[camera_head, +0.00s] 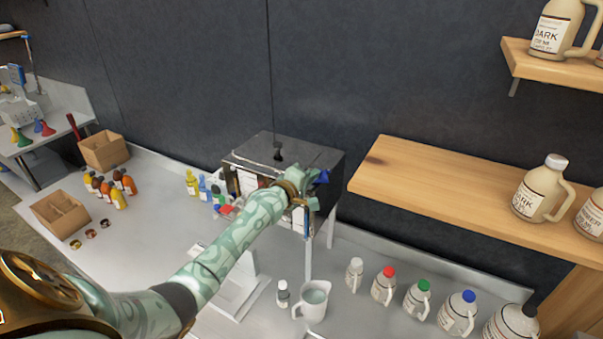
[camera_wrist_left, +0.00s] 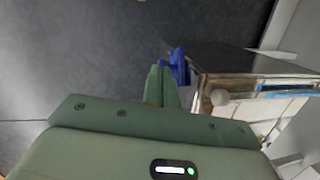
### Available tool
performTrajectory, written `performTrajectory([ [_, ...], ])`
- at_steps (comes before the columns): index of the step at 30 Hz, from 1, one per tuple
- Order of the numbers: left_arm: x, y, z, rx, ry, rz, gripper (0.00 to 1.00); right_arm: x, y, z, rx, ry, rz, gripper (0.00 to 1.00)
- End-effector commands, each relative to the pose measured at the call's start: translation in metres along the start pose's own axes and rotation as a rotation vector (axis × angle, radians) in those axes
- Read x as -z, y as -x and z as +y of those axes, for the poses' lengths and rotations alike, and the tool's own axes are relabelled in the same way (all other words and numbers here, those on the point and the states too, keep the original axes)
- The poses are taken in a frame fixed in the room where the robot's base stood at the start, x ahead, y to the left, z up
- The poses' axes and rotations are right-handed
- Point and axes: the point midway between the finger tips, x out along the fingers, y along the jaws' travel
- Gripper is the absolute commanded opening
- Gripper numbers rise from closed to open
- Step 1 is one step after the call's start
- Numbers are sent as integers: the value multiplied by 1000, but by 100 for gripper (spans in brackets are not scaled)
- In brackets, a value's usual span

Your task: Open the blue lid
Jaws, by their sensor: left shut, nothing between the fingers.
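A small blue part (camera_head: 322,176) shows at the front right corner of the metal evaporator box (camera_head: 290,148). In the left wrist view the blue part (camera_wrist_left: 180,65) is just beyond and right of my fingertips, beside the box (camera_wrist_left: 260,64). My left gripper (camera_head: 304,178) is shut and empty, close beside the blue part; I cannot tell whether they touch. In the left wrist view its fingers (camera_wrist_left: 160,84) are together. The arm hides part of the box front. A jug with a blue cap (camera_head: 458,312) stands on the counter at the right. My right gripper is out of view.
A wooden shelf (camera_head: 430,188) projects right of the box. Jugs with coloured caps line the counter below it, near a clear measuring cup (camera_head: 312,301). Small coloured bottles (camera_head: 112,188) and cardboard boxes (camera_head: 104,149) stand at the left. The left counter has bare room.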

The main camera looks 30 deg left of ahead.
Motion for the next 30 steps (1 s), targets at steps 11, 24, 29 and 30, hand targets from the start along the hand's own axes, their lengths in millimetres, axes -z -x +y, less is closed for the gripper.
performTrajectory([
  [11,0,0,0,1,1,0,0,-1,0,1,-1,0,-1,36],
  [24,1,0,-1,1,1,0,0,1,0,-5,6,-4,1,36],
  [29,1,0,-1,1,1,0,0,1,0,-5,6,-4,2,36],
  [30,1,0,0,1,1,0,0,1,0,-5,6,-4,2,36],
])
